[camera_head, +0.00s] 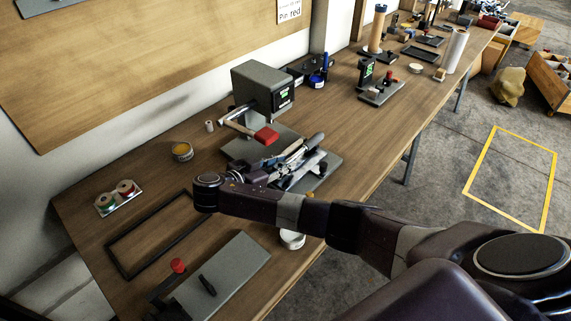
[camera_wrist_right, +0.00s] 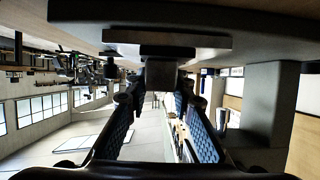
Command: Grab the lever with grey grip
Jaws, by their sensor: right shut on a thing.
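My right gripper (camera_head: 303,152) reaches over the grey base plate (camera_head: 327,166) of a bench fixture, in front of the grey box machine. In the right wrist view, its two blue-padded fingers (camera_wrist_right: 158,95) close on a grey block-shaped grip (camera_wrist_right: 160,73), which sits between the fingertips under a wider grey part. In the head view the gripper hides most of this grip and its lever. A separate lever with a red grip (camera_head: 266,135) sticks out from the grey box machine (camera_head: 263,86), just left of the gripper. My left gripper is not in view.
On the wooden workbench (camera_head: 155,210) lie a black frame (camera_head: 125,267), a grey plate (camera_head: 232,272) with a red knob (camera_head: 178,265), and a holder with red and green spools (camera_head: 118,197). A white round container (camera_head: 292,239) sits below my arm. Other fixtures stand farther along the bench.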

